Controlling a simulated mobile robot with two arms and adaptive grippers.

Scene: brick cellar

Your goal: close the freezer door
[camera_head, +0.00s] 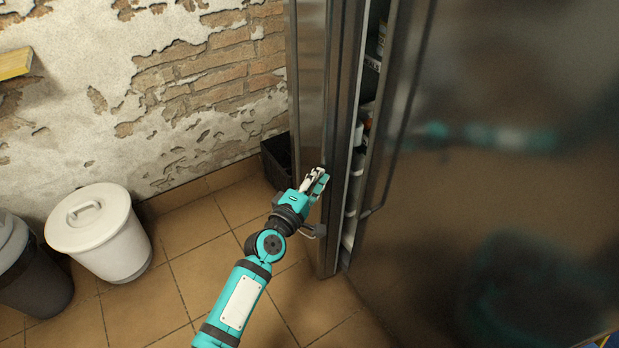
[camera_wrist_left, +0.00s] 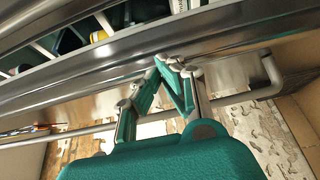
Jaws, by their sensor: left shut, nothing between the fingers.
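The steel freezer (camera_head: 345,100) stands right of centre in the head view. A narrow opening beside its left steel panel shows shelves with several items inside (camera_head: 358,135). I cannot tell for sure which panel is the freezer door. My left gripper (camera_head: 318,180) is shut and empty at the left panel's edge, close to the opening. In the left wrist view, the gripper tips (camera_wrist_left: 170,62) meet close by a steel edge, with a tubular handle (camera_wrist_left: 235,98) running behind the fingers. Whether they touch the steel is unclear. My right gripper is not in view.
A white lidded bin (camera_head: 115,240) and a dark grey bin (camera_head: 35,280) stand at the left. A black box (camera_head: 275,160) sits by the brick wall, behind my gripper. A large dark glossy panel (camera_head: 500,150) fills the right side. Tiled floor (camera_head: 200,270) is free around my arm.

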